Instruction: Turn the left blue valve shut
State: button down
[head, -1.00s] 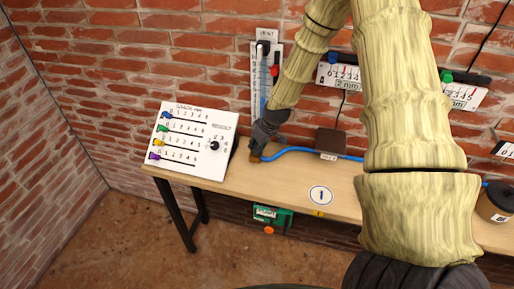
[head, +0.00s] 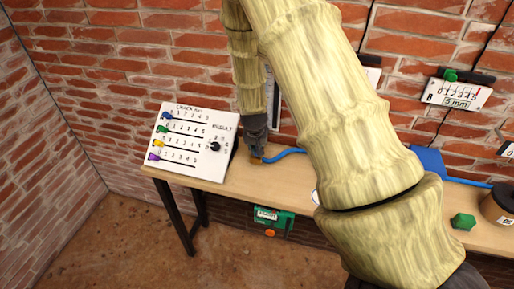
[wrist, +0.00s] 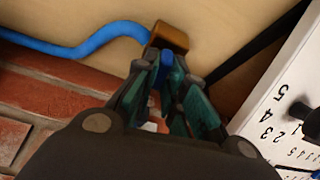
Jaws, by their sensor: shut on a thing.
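The left valve has a brass-brown body (wrist: 170,38) at the end of a blue hose (wrist: 90,42) in the wrist view. Its blue handle (wrist: 165,72) shows between my fingers. My gripper (wrist: 164,76) is shut on this blue handle. In the head view the brass body (head: 256,160) is small on the bench, just left of the hose (head: 285,152). My gripper (head: 256,148) points down onto it, and the handle is hidden there. The handle's exact angle cannot be told.
A white panel (head: 195,143) with coloured sliders stands close to the left of my gripper. The wooden bench (head: 235,180) has a green block (head: 463,221) and a brown round container (head: 498,207) at right.

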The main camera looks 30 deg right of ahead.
jog(key=shift+w+d+r+m+h, duration=0.15)
jog(key=shift+m+h, duration=0.15)
jog(key=shift+m, duration=0.7)
jog(key=c, duration=1.5)
grip_release()
jog(key=v, duration=1.1)
jog(key=shift+a+r, duration=0.25)
jog(key=shift+r, duration=0.15)
